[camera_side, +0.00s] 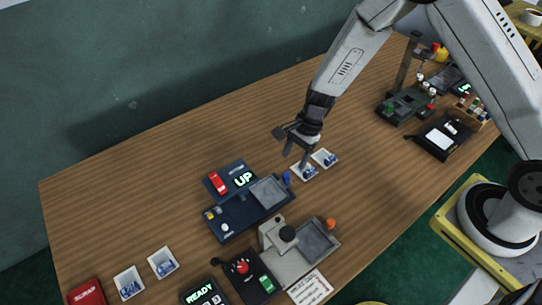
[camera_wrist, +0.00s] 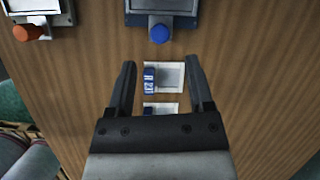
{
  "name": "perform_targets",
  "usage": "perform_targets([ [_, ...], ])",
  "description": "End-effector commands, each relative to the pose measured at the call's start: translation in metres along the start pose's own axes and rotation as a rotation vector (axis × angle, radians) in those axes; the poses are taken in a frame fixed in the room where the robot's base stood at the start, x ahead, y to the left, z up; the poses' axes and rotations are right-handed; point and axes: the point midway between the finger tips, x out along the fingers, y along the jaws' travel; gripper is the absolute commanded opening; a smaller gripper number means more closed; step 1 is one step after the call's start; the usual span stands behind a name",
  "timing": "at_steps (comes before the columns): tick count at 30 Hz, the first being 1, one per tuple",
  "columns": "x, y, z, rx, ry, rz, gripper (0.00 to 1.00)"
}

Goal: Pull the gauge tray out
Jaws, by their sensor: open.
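Two pull-out trays with knobs are in view, and I cannot tell which is the gauge tray. One is a grey square tray (camera_side: 268,191) in the dark blue station, with a blue knob (camera_side: 286,177) at its right; this knob (camera_wrist: 159,33) also shows in the wrist view. The other grey tray (camera_side: 318,240) is in the light grey station, with an orange knob (camera_side: 331,224), seen at upper left in the wrist view (camera_wrist: 27,33). Both trays appear seated in their stations. My gripper (camera_side: 297,154) is open and empty, above the white dishes; its fingers (camera_wrist: 160,67) point toward the blue knob.
Two white dishes (camera_side: 325,158) holding blue labelled pieces (camera_wrist: 150,78) lie below my gripper. Two more white dishes (camera_side: 163,263) are at the lower left, near a red scrap box (camera_side: 86,293). The left table half is mostly clear.

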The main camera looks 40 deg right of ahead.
Motion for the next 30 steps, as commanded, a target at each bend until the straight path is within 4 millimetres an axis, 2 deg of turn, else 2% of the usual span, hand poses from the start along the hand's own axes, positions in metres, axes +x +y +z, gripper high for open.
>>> perform_targets([
  [3, -0.012, 0.0, 0.0, 0.001, 0.0, -0.001, 0.67],
  [8, -0.021, 0.0, -0.001, 0.001, 0.0, -0.001, 0.67],
  [22, -0.024, 0.001, -0.001, -0.005, 0.003, 0.0, 0.67],
  [26, -0.03, 0.004, 0.0, -0.043, 0.015, -0.002, 0.67],
  [30, -0.046, 0.011, 0.0, -0.14, 0.048, -0.004, 0.67],
])
